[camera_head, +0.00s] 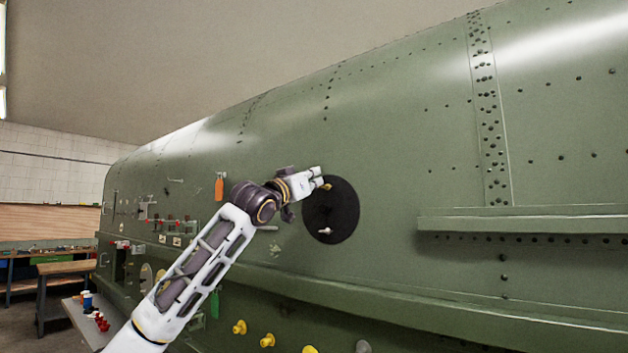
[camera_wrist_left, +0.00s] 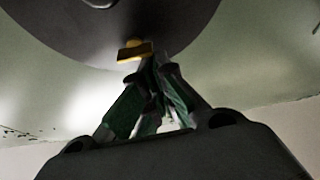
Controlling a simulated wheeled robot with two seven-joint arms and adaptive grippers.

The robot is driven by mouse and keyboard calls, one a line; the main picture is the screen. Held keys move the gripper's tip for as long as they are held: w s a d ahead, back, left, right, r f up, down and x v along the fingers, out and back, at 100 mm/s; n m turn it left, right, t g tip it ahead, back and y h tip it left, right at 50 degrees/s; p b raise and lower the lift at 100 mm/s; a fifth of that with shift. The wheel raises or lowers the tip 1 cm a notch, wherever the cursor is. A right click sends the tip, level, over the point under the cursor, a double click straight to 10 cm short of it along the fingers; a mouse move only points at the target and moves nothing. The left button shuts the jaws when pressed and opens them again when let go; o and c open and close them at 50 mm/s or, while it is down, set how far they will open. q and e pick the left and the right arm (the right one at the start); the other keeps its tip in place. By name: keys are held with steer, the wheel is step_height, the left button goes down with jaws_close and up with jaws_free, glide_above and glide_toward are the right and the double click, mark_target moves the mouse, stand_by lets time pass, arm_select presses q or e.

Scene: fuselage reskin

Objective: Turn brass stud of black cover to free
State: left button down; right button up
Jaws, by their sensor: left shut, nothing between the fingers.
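The round black cover (camera_head: 340,212) sits on the green fuselage side in the head view. It also fills the top of the left wrist view (camera_wrist_left: 70,35). The brass stud (camera_wrist_left: 135,50) is near the cover's edge, in the wrist view just ahead of the fingertips. In the head view the stud (camera_head: 327,187) shows at the cover's upper left. My left gripper (camera_head: 320,178) is shut and empty, with its tips right at the stud; I cannot tell whether they touch it. A small light-coloured fitting (camera_head: 325,231) is low on the cover. My right gripper is out of view.
The green fuselage (camera_head: 400,150) fills most of the head view. A ledge (camera_head: 530,221) juts out at the right. Yellow knobs (camera_head: 267,340) stick out low down. An orange tag (camera_head: 219,188) hangs left of the arm. A workbench (camera_head: 65,267) stands at the far left.

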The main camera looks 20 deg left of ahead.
arm_select(q)
steer(key=shift+f+n, duration=0.1)
steer(key=shift+n, duration=0.3)
steer(key=shift+n+y+b, duration=0.4)
steer(key=shift+n+b, duration=0.05)
steer(key=shift+n, duration=0.15)
steer(key=f+n+y, duration=0.1)
steer(key=n+y, duration=0.1)
steer(key=n, duration=0.3)
steer(key=f+n+g+y, duration=0.1)
steer(key=n, duration=0.4)
steer(key=f+n+g+y+b, duration=0.1)
steer(key=n+y, duration=0.1)
steer(key=n, duration=0.4)
steer(key=shift+w+a+y, duration=0.2)
steer(key=shift+a+y, duration=0.1)
steer(key=shift+a, duration=0.05)
steer(key=shift+f, duration=0.2)
steer(key=shift+d+f, duration=0.1)
steer(key=shift+f, duration=0.05)
steer(key=shift+p, duration=0.3)
stand_by(0.3)
